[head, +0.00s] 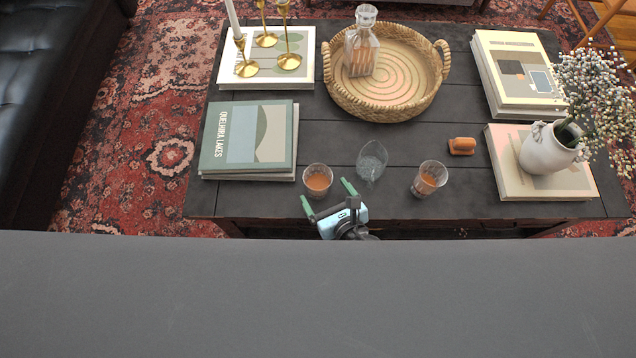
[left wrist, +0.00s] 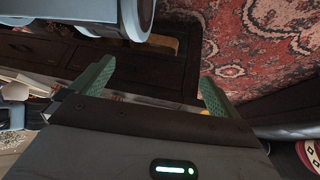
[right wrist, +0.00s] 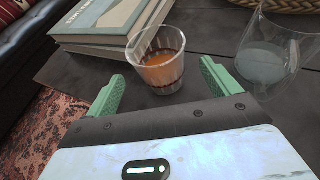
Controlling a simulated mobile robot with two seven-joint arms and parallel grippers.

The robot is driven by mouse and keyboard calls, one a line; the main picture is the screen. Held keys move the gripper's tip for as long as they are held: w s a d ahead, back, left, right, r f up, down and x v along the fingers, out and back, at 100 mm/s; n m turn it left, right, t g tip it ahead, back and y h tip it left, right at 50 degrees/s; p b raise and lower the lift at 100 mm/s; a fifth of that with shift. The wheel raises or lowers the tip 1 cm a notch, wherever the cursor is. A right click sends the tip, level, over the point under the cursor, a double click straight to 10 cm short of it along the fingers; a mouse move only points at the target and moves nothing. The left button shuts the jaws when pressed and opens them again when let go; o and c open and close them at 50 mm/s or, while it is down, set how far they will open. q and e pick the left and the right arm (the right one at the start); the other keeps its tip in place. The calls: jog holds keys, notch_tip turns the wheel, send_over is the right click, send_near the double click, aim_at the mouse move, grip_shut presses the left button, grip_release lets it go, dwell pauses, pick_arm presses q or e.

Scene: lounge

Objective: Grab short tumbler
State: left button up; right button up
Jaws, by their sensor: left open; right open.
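A short glass tumbler with amber drink (head: 317,181) stands upright on the dark table near its front edge. It also shows in the right wrist view (right wrist: 157,62), just beyond the fingertips and between them. A second similar tumbler (head: 429,179) stands further right. My right gripper (head: 328,197) is open and empty at the table's front edge, close to the first tumbler and not around it. In the right wrist view its green fingers (right wrist: 163,85) are spread apart. My left gripper (left wrist: 154,82) is open and empty in the left wrist view, with no tumbler between its fingers.
A clear glass (head: 371,162) stands between the tumblers, right of my right gripper. Books (head: 248,138) lie to the left. A woven tray (head: 385,100) with a decanter (head: 361,45) is behind. An orange object (head: 461,146) and a white vase (head: 547,150) are right.

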aim_at(324, 193)
jog(key=shift+w+a+f, duration=0.1)
jog(key=shift+w+a, duration=0.05)
jog(key=shift+w, duration=0.05)
jog(key=b+x, duration=0.1)
jog(key=x, duration=0.1)
jog(key=f+b+x, duration=0.1)
jog(key=x, duration=0.1)
jog(key=shift+s, duration=0.1)
jog(key=shift+w+a, duration=0.15)
jog(key=shift+w, duration=0.3)
jog(key=c, duration=1.1)
jog(key=shift+c, duration=0.6)
jog(key=shift+r, duration=0.15)
